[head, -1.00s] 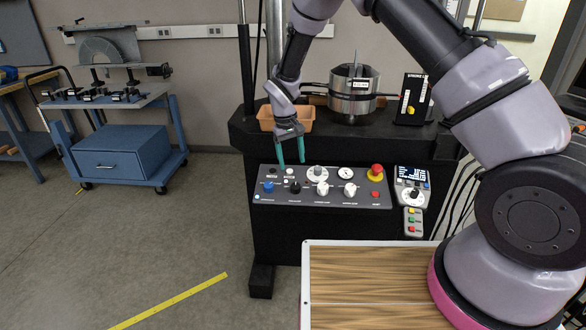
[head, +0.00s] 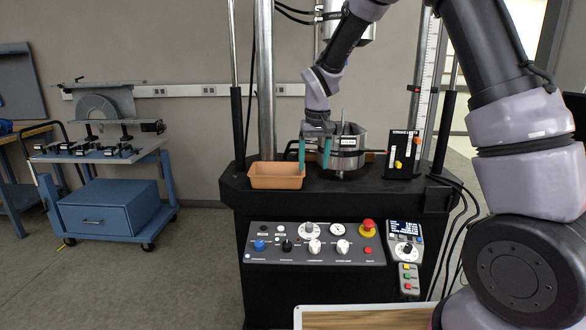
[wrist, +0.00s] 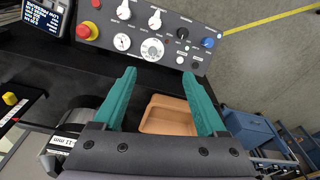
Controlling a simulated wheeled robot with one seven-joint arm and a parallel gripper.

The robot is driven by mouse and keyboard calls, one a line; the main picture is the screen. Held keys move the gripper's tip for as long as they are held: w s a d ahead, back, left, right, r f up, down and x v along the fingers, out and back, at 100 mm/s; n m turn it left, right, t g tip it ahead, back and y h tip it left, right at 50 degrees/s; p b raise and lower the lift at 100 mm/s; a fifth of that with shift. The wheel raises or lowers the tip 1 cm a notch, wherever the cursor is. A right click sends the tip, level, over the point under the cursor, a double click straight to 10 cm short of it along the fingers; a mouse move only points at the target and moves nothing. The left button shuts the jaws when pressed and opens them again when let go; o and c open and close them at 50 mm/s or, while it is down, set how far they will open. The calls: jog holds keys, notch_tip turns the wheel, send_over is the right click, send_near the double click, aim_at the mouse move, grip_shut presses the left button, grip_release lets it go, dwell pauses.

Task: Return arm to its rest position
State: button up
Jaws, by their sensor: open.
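My gripper (head: 314,153) is open, with two teal fingers pointing down and nothing between them. In the head view it appears in front of the left side of a round metal fixture (head: 350,155) on the black machine, to the right of an orange tray (head: 277,177). In the wrist view my gripper (wrist: 160,75) has its fingers spread, with the tray (wrist: 168,117) showing between and below them. The tray looks empty. I cannot tell the exact height of the fingertips above the machine top.
A control panel (head: 313,243) with knobs and a red button is on the machine front. A black block with a slider (head: 402,155) and a metal column (head: 265,80) stand near the arm. A blue cart (head: 110,205) is at left, with open floor between.

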jog(key=s+d+r+m+t+y, duration=0.1)
jog(key=s+d+r+m, duration=0.1)
jog(key=s+d+r, duration=0.5)
jog(key=s+d+r+m+t+y, duration=0.1)
jog(key=s+d+r, duration=0.3)
jog(key=r, duration=0.5)
jog(key=s+d+r+m+t, duration=0.1)
jog(key=s+d+r, duration=0.1)
jog(key=s+d, duration=0.2)
jog(key=s+d+r+m+t, duration=0.2)
jog(key=s+d, duration=0.2)
jog(key=s, duration=0.7)
jog(key=shift+r+t, duration=0.3)
jog(key=shift+o, duration=0.4)
jog(key=shift+w, duration=0.15)
dwell(0.4)
